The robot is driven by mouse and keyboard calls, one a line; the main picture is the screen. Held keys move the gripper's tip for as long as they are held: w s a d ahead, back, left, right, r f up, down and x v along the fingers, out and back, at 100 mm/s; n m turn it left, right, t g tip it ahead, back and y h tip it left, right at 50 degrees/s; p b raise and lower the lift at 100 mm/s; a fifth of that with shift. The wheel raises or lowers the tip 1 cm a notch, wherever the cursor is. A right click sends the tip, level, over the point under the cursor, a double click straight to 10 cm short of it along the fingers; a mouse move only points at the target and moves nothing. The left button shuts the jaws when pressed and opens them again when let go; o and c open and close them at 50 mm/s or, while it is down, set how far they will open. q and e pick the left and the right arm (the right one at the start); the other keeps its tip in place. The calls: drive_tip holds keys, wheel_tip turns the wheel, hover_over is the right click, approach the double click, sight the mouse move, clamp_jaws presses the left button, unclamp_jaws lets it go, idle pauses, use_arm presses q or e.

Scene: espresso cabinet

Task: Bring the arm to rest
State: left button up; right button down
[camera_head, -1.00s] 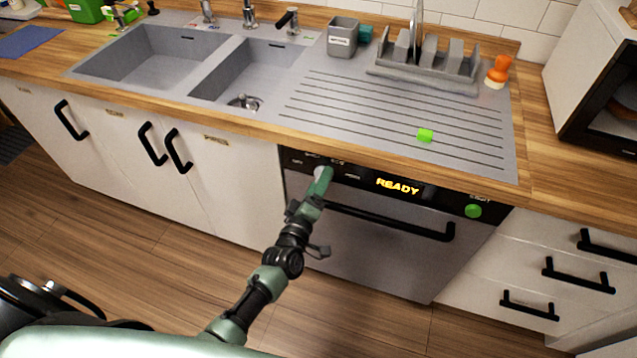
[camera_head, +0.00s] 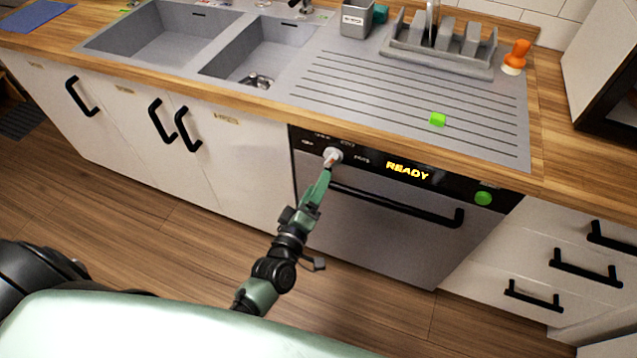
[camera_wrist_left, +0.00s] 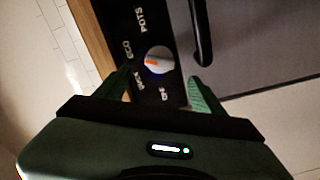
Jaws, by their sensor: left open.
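My left gripper (camera_head: 325,174) is in front of the dishwasher's control panel, just below the white round dial (camera_head: 333,155). In the left wrist view the gripper (camera_wrist_left: 160,82) is open, with its two green fingers apart. The dial (camera_wrist_left: 160,58) shows beyond and between the fingertips, with an orange mark on its left part. Nothing is held between the fingers. A gap to the dial seems to show, but its depth is hard to judge. My right gripper is not in view.
The dishwasher (camera_head: 390,232) has a black bar handle (camera_head: 400,207), a lit READY display (camera_head: 407,171) and a green button (camera_head: 483,198). The wooden floor (camera_head: 130,245) before the cabinets is clear.

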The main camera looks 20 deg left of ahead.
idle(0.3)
use_arm(q)
drive_tip(key=s+f+m+g+h, duration=0.1)
drive_tip(key=s+f+m+g, duration=0.45)
drive_tip(key=f, duration=0.85)
drive_tip(key=s+f+m+g, duration=0.3)
drive_tip(key=s+f, duration=0.6)
drive_tip(key=f, duration=0.4)
drive_tip(key=s+a+f+m+g, duration=0.2)
drive_tip(key=s+f, duration=0.3)
drive_tip(key=s, duration=0.4)
drive_tip(key=s+a+f+m+g+y, duration=0.1)
drive_tip(key=s+f, duration=0.4)
drive_tip(key=s, duration=0.5)
drive_tip(key=s+a+f+m+g, duration=0.3)
drive_tip(key=s+f+g, duration=0.2)
drive_tip(key=s, duration=0.4)
drive_tip(key=shift+s+f+m+y, duration=0.3)
drive_tip(key=shift+s+f+m, duration=0.05)
drive_tip(key=shift+s, duration=0.05)
drive_tip(key=shift+w+g, duration=0.1)
drive_tip(key=shift+g, duration=0.15)
